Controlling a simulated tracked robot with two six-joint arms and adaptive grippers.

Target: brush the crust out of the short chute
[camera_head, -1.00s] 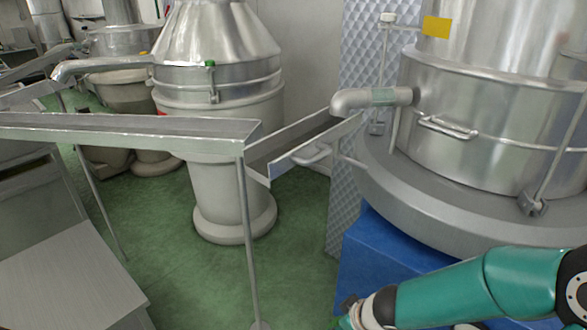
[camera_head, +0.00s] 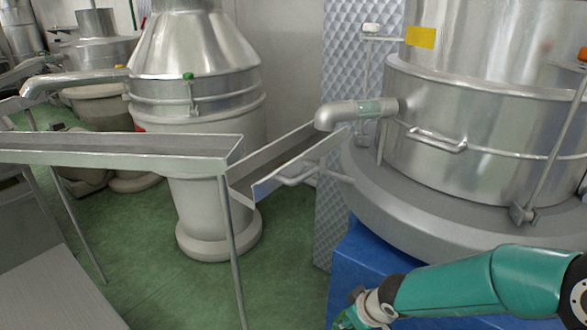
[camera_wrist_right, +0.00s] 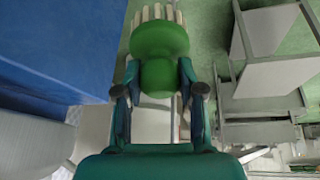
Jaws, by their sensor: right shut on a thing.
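The short chute (camera_head: 300,170) slopes down from under a metal pipe spout to the end of the long trough. Its inside looks dull grey-brown; I cannot make out the crust clearly. My right gripper (camera_wrist_right: 162,90) is shut on a green brush (camera_wrist_right: 160,40) with pale bristles that point away from the wrist. In the head view my right gripper (camera_head: 352,317) is at the bottom edge, below the short chute and apart from it; the brush is mostly cut off there. My left gripper is not in view.
A long metal trough (camera_head: 120,150) on thin legs runs left from the short chute. A large steel vat (camera_head: 470,130) on a round grey base stands at the right, above a blue block (camera_head: 355,265). A steel separator (camera_head: 195,90) stands behind. Green floor is open below the chute.

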